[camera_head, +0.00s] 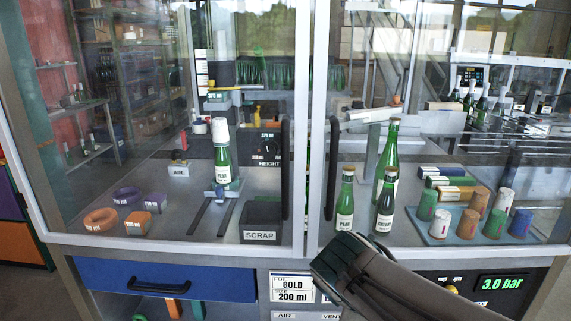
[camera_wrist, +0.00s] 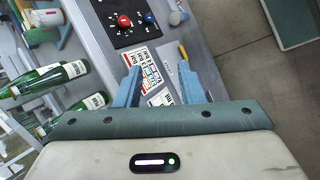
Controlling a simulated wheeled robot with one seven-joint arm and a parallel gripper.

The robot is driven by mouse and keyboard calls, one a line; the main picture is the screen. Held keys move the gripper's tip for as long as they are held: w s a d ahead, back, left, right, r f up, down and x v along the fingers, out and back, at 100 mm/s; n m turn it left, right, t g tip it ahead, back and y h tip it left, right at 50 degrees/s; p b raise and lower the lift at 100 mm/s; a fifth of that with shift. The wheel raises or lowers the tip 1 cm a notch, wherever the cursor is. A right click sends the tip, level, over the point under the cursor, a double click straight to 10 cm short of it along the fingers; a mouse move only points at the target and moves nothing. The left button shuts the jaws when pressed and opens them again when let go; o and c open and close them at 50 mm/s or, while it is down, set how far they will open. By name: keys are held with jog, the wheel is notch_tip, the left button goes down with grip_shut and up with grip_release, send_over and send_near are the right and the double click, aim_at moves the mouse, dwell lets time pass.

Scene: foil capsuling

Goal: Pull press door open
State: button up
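Two glass doors with pale frames front the cabinet. The left door (camera_head: 300,120) has a long black vertical handle (camera_head: 285,170) and the right door (camera_head: 318,120) has another (camera_head: 332,168). Both look shut; no sign marks which is the press door. My gripper (camera_head: 335,265) is in front of the cabinet, below the right door's handle, and is seen from behind in the head view. In the wrist view my gripper (camera_wrist: 160,62) has its two blue fingers spread with nothing held; neither handle is clearly visible there.
Behind the glass stand green bottles (camera_head: 386,205), coloured capsules (camera_head: 474,208) on a blue tray and a scrap bin (camera_head: 262,222). A blue drawer (camera_head: 165,280) and pressure display (camera_head: 501,283) are below.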

jog(key=w+a+r+n+t+h, duration=0.2)
jog(key=w+a+r+n+t, duration=0.35)
jog(key=r+n, duration=0.4)
jog(key=n+t+y+b, duration=0.1)
jog(key=n+t+y, duration=0.2)
jog(key=n+t, duration=0.65)
send_near(284, 164)
jog(key=w+n, duration=0.1)
jog(key=w, duration=0.2)
jog(key=w+d+r+g+p, duration=0.1)
jog(key=w, duration=0.3)
jog(key=w+d+n+g, duration=0.1)
jog(key=w, duration=0.2)
jog(key=shift+w+d+r+n, duration=0.1)
jog(key=shift+w+r+n, duration=0.1)
jog(key=shift+r+n, duration=0.15)
